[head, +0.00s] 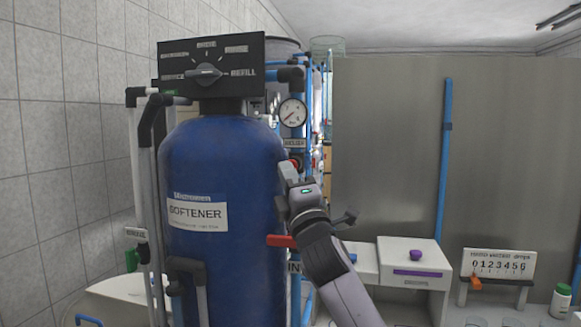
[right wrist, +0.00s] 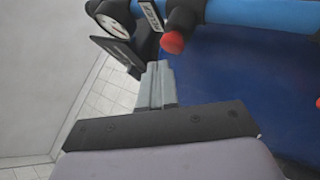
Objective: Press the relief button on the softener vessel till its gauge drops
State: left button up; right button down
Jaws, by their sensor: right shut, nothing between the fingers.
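The blue softener vessel (head: 225,240) stands upright with a white SOFTENER label (head: 199,217). A round white gauge (head: 293,112) sits at its upper right; its needle appears to point to the lower left. The red relief button (right wrist: 173,42) hangs from a dark fitting on the blue pipe. My right gripper (head: 288,172) is shut and empty, right by the button. In the right wrist view the fingertips (right wrist: 158,68) are just below and left of the button, seemingly apart from it. My left gripper is out of view.
A black control head (head: 210,70) with a dial tops the vessel. A red valve handle (head: 281,241) sticks out below my right gripper. A bench to the right holds a white box (head: 410,262), a number board (head: 498,263) and a green-capped bottle (head: 560,300).

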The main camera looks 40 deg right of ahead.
jog(key=s+a, duration=0.3)
jog(key=shift+s+a+p, duration=0.15)
jog(key=shift+a+p, duration=0.2)
jog(key=shift+a, duration=0.05)
dwell(0.6)
jog(key=s+a+f+m+g+y, duration=0.1)
jog(key=a+f+m+g+y, duration=0.15)
jog(key=f, duration=1.35)
jog(key=s+a+f+m+g+y, duration=0.15)
jog(key=a+f+g+y, duration=0.25)
jog(key=f, duration=1.2)
jog(key=s+a+f+m+g, duration=0.2)
jog(key=s+f+m, duration=0.1)
jog(key=s+f, duration=0.4)
jog(key=s+a+f+m+g+y, duration=0.1)
jog(key=s+a+f+m+g, duration=0.1)
jog(key=s+f, duration=0.5)
jog(key=s+a+f+m+g+y, duration=0.1)
jog(key=s+a+f+m+g, duration=0.1)
jog(key=s+f+m, duration=0.3)
notch_tip(320, 180, down, 4)
jog(key=s, duration=0.3)
jog(key=shift+a+g, duration=0.3)
jog(key=shift+g, duration=0.05)
jog(key=shift+w, duration=0.1)
